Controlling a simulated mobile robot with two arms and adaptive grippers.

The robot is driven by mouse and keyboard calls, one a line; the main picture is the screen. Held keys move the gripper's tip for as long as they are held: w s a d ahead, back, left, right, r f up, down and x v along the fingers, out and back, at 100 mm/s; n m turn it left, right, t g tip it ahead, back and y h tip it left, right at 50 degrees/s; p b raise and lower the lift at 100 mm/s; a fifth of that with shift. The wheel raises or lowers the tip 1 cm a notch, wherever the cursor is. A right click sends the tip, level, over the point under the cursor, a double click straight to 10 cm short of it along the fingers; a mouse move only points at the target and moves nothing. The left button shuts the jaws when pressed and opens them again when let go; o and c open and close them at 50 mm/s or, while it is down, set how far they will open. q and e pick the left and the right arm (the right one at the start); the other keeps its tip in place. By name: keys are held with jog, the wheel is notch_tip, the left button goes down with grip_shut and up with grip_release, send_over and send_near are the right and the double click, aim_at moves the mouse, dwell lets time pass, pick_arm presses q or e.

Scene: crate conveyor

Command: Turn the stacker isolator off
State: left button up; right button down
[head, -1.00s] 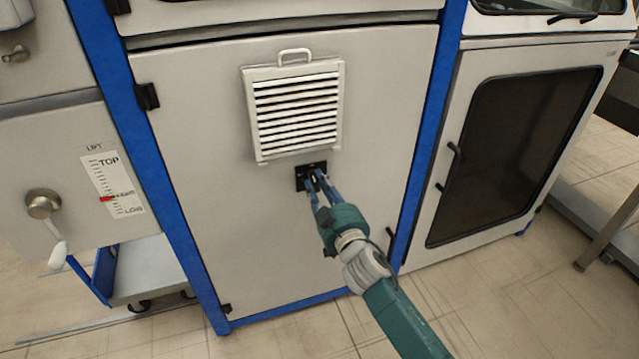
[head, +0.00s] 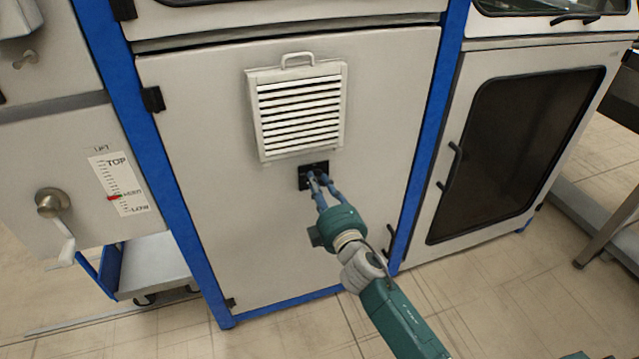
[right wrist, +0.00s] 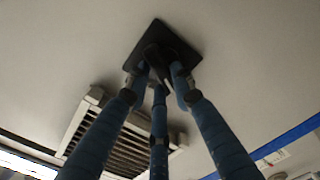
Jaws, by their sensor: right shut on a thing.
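The stacker isolator (head: 304,183) is a small black square plate on the grey cabinet door, just below the vent. My right gripper (head: 318,180) reaches up to it from below right in the head view, its blue fingers at the plate. In the right wrist view the black plate (right wrist: 183,42) shows with a dark knob (right wrist: 157,54) standing out from it. The right gripper's fingers (right wrist: 160,78) are closed around that knob. The fingers hide most of the knob, and I cannot read any markings. My left gripper is not in view.
A louvred vent (head: 297,110) with a handle sits above the isolator and shows close to the fingers in the right wrist view. A crank (head: 52,204) with a lift scale is on the left panel. A dark-windowed door (head: 515,155) stands at the right.

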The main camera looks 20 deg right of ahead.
jog(key=shift+a+f+n, duration=0.1)
jog(key=shift+n, duration=1.1)
jog(key=shift+a+f+n, duration=0.1)
jog(key=shift+n, duration=1.1)
jog(key=c, duration=1.5)
grip_release()
jog(key=shift+o, duration=0.2)
jog(key=s, duration=1.2)
jog(key=shift+d, duration=0.2)
